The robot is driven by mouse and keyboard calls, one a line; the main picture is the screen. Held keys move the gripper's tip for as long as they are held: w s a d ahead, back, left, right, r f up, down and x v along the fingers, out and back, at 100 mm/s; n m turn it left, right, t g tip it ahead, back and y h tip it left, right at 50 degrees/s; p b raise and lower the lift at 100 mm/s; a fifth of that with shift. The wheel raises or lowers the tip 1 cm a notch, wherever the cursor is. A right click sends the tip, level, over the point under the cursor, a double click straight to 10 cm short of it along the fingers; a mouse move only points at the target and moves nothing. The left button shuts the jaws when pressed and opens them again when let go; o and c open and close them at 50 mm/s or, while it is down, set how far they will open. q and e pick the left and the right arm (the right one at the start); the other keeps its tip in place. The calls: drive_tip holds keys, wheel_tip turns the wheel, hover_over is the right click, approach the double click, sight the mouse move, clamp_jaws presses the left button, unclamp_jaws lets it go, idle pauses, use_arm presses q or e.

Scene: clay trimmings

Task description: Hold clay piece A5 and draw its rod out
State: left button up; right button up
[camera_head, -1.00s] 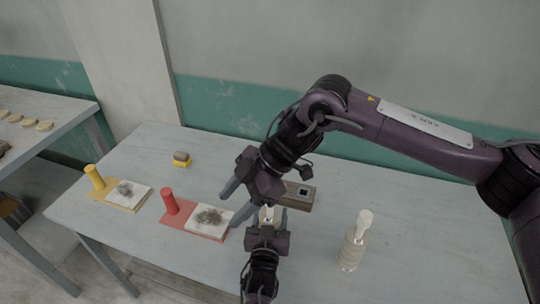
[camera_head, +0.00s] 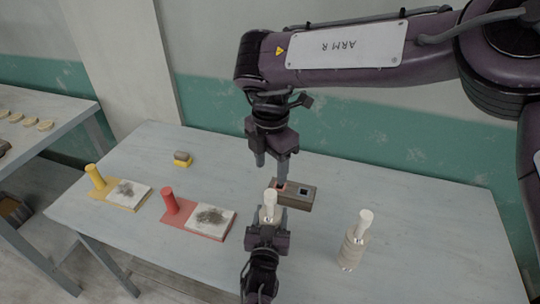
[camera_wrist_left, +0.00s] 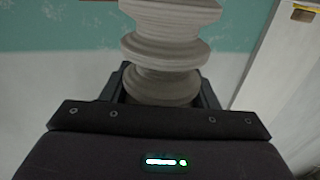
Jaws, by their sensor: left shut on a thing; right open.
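My left gripper (camera_head: 267,233) is shut on a pale clay piece (camera_head: 268,214) at the front middle of the table. A pale rod (camera_head: 270,197) stands upright out of the piece's top. The left wrist view shows the ridged grey clay piece (camera_wrist_left: 163,50) between the fingers; its top is cut off there. My right gripper (camera_head: 272,166) is open, pointing down behind the rod and apart from it, near the wooden block. I see nothing between its fingers. No label is readable, so I cannot tell which piece is A5.
A brown block (camera_head: 301,203) with two square openings, the left one reddish, lies behind the held piece. A second clay piece (camera_head: 351,250) with a rod stands right. Red (camera_head: 188,224) and yellow (camera_head: 118,199) boards with posts and white pads lie left. A yellow-grey block (camera_head: 182,159) lies behind.

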sight(270, 192)
wheel_tip(270, 192, down, 9)
drive_tip(key=shift+f, duration=0.1)
idle(0.4)
drive_tip(key=c, duration=1.1)
drive_tip(key=shift+r, duration=1.05)
drive_tip(key=shift+r, duration=2.45)
use_arm(q)
drive_tip(key=o, duration=1.5)
